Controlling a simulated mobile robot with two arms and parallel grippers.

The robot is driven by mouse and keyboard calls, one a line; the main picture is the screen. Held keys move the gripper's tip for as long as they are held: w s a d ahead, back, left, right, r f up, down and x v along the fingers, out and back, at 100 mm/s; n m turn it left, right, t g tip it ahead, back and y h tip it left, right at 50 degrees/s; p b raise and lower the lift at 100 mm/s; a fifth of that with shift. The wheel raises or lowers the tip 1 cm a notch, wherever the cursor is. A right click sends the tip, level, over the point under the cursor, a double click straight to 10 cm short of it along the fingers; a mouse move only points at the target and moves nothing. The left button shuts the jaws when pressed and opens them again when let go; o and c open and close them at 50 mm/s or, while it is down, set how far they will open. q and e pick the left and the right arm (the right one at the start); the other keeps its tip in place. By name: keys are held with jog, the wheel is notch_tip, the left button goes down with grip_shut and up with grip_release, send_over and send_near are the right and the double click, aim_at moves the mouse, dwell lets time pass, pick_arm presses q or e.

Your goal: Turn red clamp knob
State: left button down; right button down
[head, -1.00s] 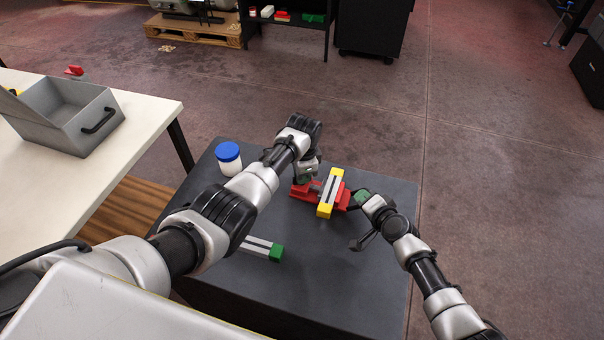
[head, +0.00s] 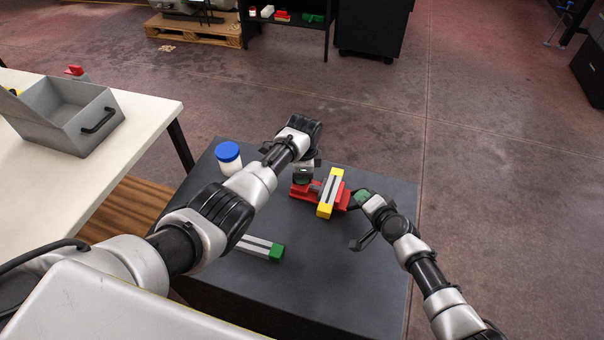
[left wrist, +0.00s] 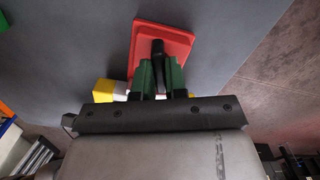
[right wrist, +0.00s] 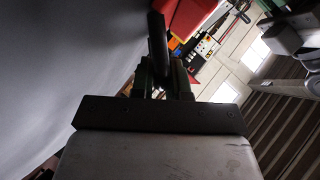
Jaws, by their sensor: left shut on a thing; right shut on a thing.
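The red clamp (head: 301,190) lies on the dark table with a yellow-ended grey bar (head: 326,209) across it. My left gripper (head: 303,179) is at the clamp's left end. In the left wrist view its green fingers (left wrist: 160,75) are shut on a black bar-like part (left wrist: 157,48) over the red clamp body (left wrist: 178,40). My right gripper (head: 361,197) is at the clamp's right end. In the right wrist view its fingers (right wrist: 158,70) are shut on a dark rod (right wrist: 157,35) beside a red part (right wrist: 195,14). I cannot see a separate red knob clearly.
A blue-lidded white jar (head: 228,157) stands at the table's back left. A grey bar with a green end (head: 277,253) lies near the left arm. A white table (head: 150,103) with a grey bin (head: 62,130) is at left. The dark table's right front (head: 370,270) is clear.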

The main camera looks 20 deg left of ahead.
pick_arm(q)
jog(key=c, duration=1.2)
grip_release()
jog(key=shift+o, duration=0.2)
notch_tip(320, 180, up, 12)
jog(key=shift+d, duration=0.15)
